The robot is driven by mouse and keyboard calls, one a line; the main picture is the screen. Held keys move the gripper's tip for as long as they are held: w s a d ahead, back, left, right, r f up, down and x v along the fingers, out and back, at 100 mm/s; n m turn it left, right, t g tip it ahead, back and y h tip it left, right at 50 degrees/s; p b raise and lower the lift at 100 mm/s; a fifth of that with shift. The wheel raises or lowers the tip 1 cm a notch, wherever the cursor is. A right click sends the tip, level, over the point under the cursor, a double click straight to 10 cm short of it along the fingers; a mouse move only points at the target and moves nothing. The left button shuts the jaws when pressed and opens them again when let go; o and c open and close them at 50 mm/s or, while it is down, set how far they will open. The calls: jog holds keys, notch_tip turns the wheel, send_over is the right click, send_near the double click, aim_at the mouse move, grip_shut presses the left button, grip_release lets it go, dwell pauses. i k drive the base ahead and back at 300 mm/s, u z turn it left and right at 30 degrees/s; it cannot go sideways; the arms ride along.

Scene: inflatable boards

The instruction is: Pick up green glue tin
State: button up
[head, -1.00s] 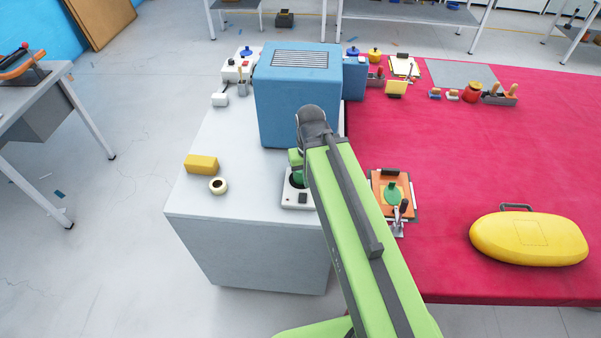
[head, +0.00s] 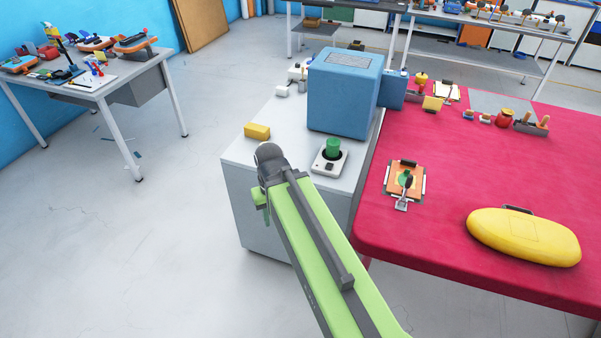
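A green tin (head: 333,147) stands upright on a small white device (head: 329,168) with a dark round top, on the pale grey cabinet in front of the blue box. My arm reaches in from the bottom, and its end with my gripper (head: 266,215) hangs at the cabinet's front left edge, left of the tin and apart from it. The fingers are small and mostly hidden behind the arm, so I cannot tell whether they are open or shut.
The blue box (head: 343,97) stands close behind the tin. A yellow block (head: 257,131) lies on the cabinet's left. The red-covered table (head: 450,180) on the right holds an orange clamped board (head: 404,179) and a yellow inflatable (head: 524,238).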

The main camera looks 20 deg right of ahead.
aim_at(332, 145)
jog(key=u, duration=1.15)
jog(key=i, duration=0.95)
jog(key=z, duration=0.55)
jog(key=i, duration=1.1)
jog(key=z, duration=0.8)
